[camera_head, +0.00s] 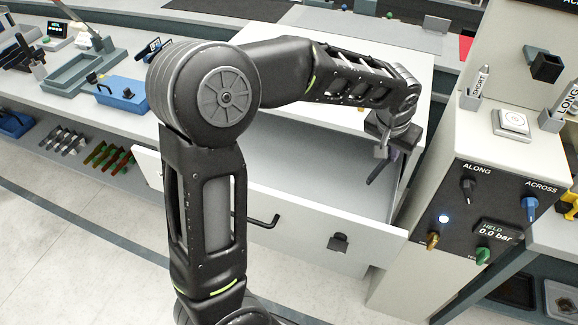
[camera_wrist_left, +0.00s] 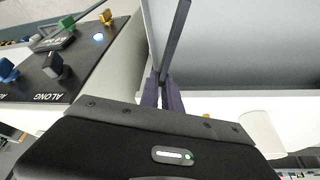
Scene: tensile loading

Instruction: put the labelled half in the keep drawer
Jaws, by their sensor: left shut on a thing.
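My left gripper (camera_head: 385,152) is over the right part of an open white drawer (camera_head: 290,208). It is shut on a thin dark grey strip (camera_head: 378,172), which slants downward in the head view. In the left wrist view the strip (camera_wrist_left: 177,38) stands out beyond the fingertips (camera_wrist_left: 163,90), beside the pale drawer wall. No label shows on the strip, and I cannot tell whether it touches the drawer. The visible drawer floor looks bare; my arm hides part of it. My right gripper is not in view.
A control cabinet (camera_head: 470,215) with knobs and a "HELD 0.0 bar" display stands close to the drawer's right. A bench at left holds a blue box (camera_head: 122,93) and a grey tray (camera_head: 82,72). Coloured strips (camera_head: 108,157) lie below.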

